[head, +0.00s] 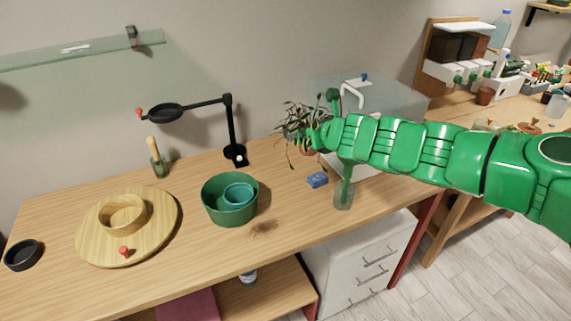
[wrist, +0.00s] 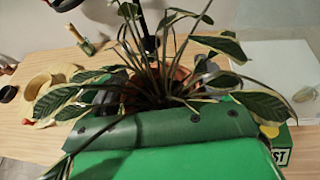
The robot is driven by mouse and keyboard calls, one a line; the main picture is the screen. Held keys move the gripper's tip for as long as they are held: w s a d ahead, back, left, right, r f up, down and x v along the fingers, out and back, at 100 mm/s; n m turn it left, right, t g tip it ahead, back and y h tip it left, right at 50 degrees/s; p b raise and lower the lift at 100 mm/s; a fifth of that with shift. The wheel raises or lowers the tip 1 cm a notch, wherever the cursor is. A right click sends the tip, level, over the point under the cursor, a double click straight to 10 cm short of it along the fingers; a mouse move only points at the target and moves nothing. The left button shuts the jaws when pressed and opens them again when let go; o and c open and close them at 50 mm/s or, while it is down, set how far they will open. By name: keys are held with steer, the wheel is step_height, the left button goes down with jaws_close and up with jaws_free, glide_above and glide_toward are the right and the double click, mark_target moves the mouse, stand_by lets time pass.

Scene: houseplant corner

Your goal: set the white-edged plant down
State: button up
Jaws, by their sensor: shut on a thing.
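The white-edged plant (head: 297,119) has long dark green leaves with pale margins and stands in a terracotta pot (head: 308,151), at the back of the wooden table in the head view. The plant fills the upper middle of the wrist view (wrist: 150,62), upright, with leaves spreading over the gripper's body. My gripper (head: 312,140) is shut on the plant's pot.
A blue sponge (head: 317,180) and a glass (head: 344,196) are in front. Bare table lies between bowl and sponge.

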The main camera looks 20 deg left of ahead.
steer(key=shift+w+a+m+h, duration=0.15)
steer(key=shift+w+m+h, duration=0.15)
steer(key=shift+w, duration=0.25)
steer(key=shift+w+a+t, duration=0.1)
steer(key=shift+t, duration=0.2)
steer(key=w+a+r+m+t+h, duration=0.2)
steer(key=w+a+m+t+h, duration=0.2)
steer(key=m+h, duration=0.5)
steer(key=w, duration=0.2)
steer(key=shift+w+a+t, duration=0.3)
stand_by(0.7)
steer(key=shift+s+a+r+m+h, duration=0.1)
steer(key=shift+m+h, duration=0.3)
steer(key=shift+h, duration=0.1)
